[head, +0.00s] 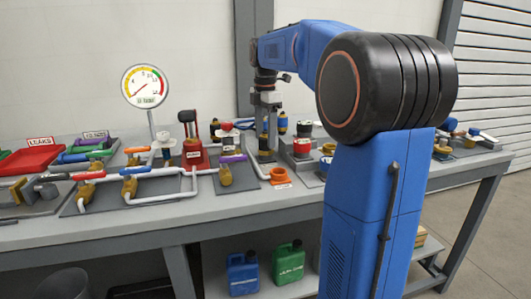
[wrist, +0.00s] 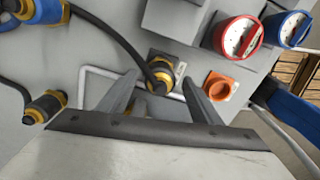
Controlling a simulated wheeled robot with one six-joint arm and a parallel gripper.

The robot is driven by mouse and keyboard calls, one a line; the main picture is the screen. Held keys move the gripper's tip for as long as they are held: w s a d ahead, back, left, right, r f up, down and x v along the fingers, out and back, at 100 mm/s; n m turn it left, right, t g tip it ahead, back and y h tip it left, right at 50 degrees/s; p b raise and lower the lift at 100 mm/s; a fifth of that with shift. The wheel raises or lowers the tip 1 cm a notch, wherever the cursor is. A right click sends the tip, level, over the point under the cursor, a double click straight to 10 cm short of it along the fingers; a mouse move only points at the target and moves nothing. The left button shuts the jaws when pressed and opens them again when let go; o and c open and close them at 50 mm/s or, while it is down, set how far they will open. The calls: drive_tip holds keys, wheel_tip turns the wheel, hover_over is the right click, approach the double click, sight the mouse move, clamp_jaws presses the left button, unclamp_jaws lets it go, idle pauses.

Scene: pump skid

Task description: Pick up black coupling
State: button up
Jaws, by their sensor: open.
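My gripper (head: 267,108) is open above the back middle of the bench in the head view. In the wrist view its two fingers (wrist: 160,82) stand apart, one on each side of a black coupling (wrist: 160,72). The coupling has a brass-yellow collar, and a black hose runs from it to the upper left. It sits on a small grey block. The frames do not clearly show a finger touching it. In the head view the coupling is hard to make out beneath my gripper.
A second dark coupling with yellow bands (wrist: 45,105) lies left in the wrist view, with a blue one (wrist: 42,10) above it. An orange fitting (wrist: 220,86), a red-rimmed dial (wrist: 238,38) and a blue-rimmed dial (wrist: 287,28) are right. White pipes and a red tray (head: 32,158) crowd the bench.

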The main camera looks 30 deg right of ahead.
drive_tip(key=c, duration=1.3)
drive_tip(key=shift+r, duration=0.15)
wheel_tip(320, 180, up, 10)
drive_tip(key=shift+f, duration=0.1)
